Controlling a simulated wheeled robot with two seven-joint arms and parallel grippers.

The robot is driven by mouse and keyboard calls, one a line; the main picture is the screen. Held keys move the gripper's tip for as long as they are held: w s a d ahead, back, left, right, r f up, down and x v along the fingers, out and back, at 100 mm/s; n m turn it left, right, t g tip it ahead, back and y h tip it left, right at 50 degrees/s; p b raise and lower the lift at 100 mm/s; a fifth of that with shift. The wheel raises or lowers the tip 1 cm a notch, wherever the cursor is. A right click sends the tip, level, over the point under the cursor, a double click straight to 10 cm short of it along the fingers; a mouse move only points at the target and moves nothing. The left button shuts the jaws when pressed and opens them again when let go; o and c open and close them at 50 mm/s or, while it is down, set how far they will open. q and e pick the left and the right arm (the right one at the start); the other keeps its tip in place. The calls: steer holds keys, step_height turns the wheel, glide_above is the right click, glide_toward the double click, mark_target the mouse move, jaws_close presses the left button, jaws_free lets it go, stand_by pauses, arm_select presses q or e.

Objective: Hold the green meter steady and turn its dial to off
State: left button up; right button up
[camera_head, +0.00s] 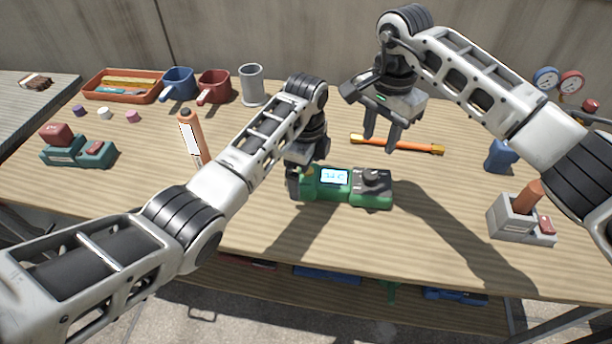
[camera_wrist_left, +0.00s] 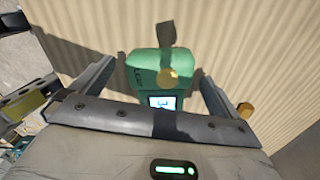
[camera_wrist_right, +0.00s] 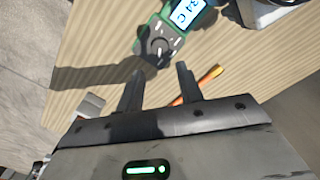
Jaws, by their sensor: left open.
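The green meter (camera_head: 345,192) lies on the workbench with a lit screen and a dark dial (camera_head: 373,181) at its right end. My left gripper (camera_head: 297,186) is at the meter's left end. In the left wrist view the meter (camera_wrist_left: 160,62) sits between the spread fingers, with gaps visible at both sides. My right gripper (camera_head: 380,143) is open and empty, in the air above and behind the dial end. In the right wrist view the dial (camera_wrist_right: 160,45) lies just beyond the fingertips. The dial's setting is too small to read.
A grey holder (camera_head: 510,218) with an orange handle stands at right, a teal block (camera_head: 62,152) at left. Cups and an orange tray (camera_head: 120,97) line the back. The bench in front of the meter is clear.

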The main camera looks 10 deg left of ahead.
arm_select(q)
steer(key=shift+f, duration=1.45)
